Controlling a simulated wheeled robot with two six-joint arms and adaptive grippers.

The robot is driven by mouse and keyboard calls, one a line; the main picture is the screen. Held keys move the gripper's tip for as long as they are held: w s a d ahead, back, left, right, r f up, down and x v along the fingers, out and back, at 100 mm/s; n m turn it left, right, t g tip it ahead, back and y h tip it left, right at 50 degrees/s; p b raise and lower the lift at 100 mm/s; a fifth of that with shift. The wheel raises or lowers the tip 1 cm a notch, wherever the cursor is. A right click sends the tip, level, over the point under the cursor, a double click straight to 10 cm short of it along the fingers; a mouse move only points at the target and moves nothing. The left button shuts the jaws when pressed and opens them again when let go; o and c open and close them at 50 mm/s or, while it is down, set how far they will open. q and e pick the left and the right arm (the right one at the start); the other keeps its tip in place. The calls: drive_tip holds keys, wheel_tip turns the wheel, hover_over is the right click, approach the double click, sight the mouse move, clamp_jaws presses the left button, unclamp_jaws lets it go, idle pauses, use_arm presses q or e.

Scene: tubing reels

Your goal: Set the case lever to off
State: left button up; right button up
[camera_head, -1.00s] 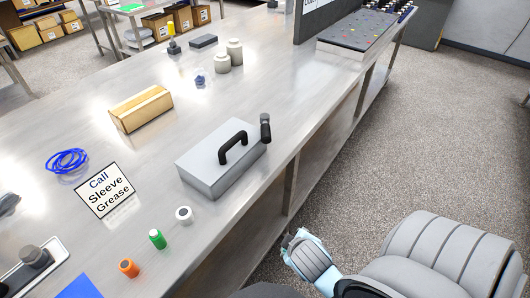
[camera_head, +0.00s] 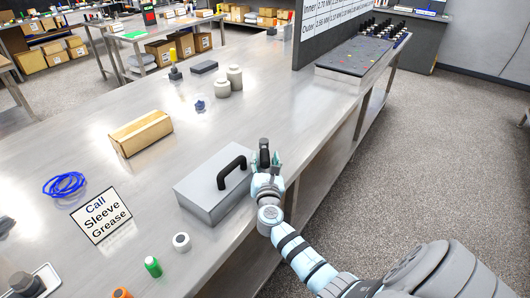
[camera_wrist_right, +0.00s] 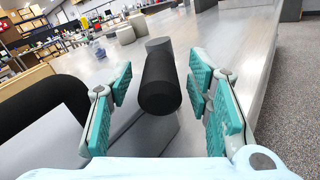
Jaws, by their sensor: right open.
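The case (camera_head: 212,190) is a grey metal box with a black arched handle (camera_head: 231,171) on top, on the metal workbench. Its lever (camera_head: 264,147) is a short black bar at the case's right end. In the right wrist view the lever (camera_wrist_right: 160,83) stands between my right gripper's (camera_wrist_right: 162,95) teal finger pads, with gaps on both sides. In the head view my right gripper (camera_head: 265,165) is at the case's right end, open around the lever. The lever's lower end is partly hidden by the gripper. My left gripper is not in view.
The handle (camera_wrist_right: 42,115) is close on the left in the wrist view. Grey jars (camera_head: 234,78) are behind. Floor is clear at right.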

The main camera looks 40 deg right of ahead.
sight(264, 149)
drive_tip(key=b+x, duration=0.1)
drive_tip(key=x, duration=0.3)
drive_tip(key=shift+w+f, duration=0.1)
drive_tip(key=shift+f, duration=0.05)
drive_tip(key=shift+w+d, duration=0.15)
clamp_jaws()
